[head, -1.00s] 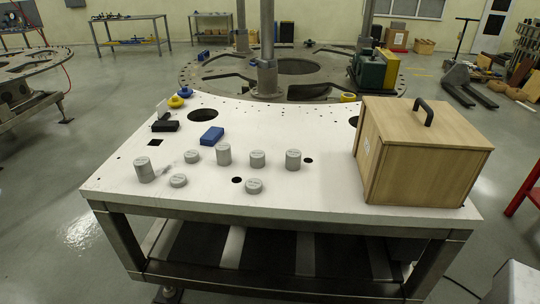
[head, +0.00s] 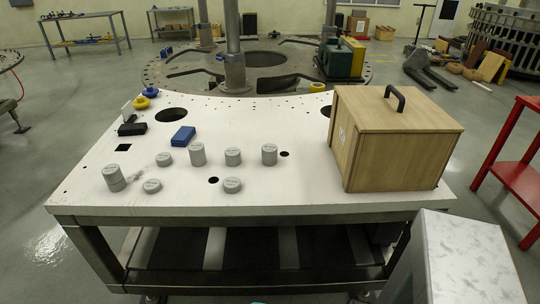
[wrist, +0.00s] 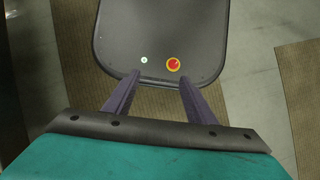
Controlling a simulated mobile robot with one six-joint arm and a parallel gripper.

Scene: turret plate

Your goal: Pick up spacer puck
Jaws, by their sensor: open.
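Several grey cylinders of differing heights stand on the white plate-topped table (head: 300,190) in the head view. They include taller ones (head: 198,154), (head: 269,154), a stacked-looking one (head: 114,178), a medium one (head: 233,156) and flat discs (head: 152,186), (head: 232,185). Their labels are too small to read, so I cannot tell which is the spacer puck. My gripper (wrist: 160,80) shows in the wrist view with its two purple fingers apart and nothing between them. It is not in the head view, and no cylinder shows in the wrist view.
A wooden box (head: 405,148) with a black handle stands at the table's right. A blue block (head: 183,136), a black item (head: 132,129) and yellow and blue rings (head: 145,98) lie at the back left. A red bench (head: 517,180) stands right. The table's front strip is clear.

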